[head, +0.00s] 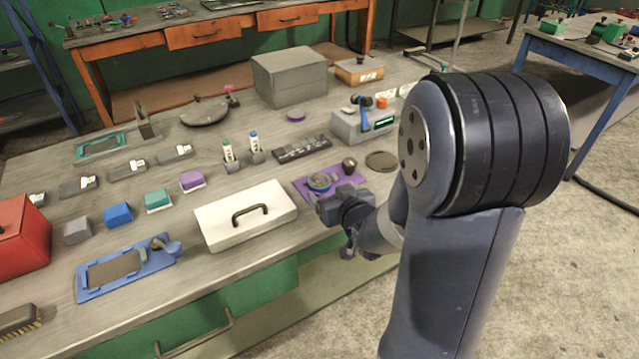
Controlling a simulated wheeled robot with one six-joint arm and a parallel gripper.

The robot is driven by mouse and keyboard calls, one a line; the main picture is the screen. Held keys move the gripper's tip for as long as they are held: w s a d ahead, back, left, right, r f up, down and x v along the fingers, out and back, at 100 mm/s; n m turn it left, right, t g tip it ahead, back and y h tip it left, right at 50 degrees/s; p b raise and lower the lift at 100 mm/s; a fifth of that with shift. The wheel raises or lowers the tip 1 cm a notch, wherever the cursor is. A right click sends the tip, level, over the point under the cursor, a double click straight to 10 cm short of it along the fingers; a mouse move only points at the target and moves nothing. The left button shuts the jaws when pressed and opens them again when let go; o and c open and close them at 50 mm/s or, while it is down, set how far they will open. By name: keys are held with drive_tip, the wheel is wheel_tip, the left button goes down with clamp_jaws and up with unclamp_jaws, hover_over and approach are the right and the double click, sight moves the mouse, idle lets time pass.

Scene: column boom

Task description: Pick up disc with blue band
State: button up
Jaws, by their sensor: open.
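A low round grey disc with a blue band (320,182) rests on a purple mat (336,169) near the front edge of the workbench. My gripper (347,248) hangs at the front right of the disc, beside the bench's front edge. It is open and seems empty, apart from the disc. My wrist covers the near part of the mat, and the fingertips are small in this view.
A white case with a black handle (245,213) lies just left of the mat. A flat dark disc (381,161) lies to its right. A grey caddy (347,125) stands behind.

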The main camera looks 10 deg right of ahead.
sight(321, 184)
drive_tip(key=shift+a+x, duration=0.15)
drive_tip(key=shift+x, duration=1.2)
drive_tip(key=shift+a+x, duration=0.1)
drive_tip(key=shift+x, duration=1.25)
drive_tip(key=shift+s, duration=0.1)
drive_tip(key=shift+r, duration=0.1)
drive_tip(key=c, duration=1.3)
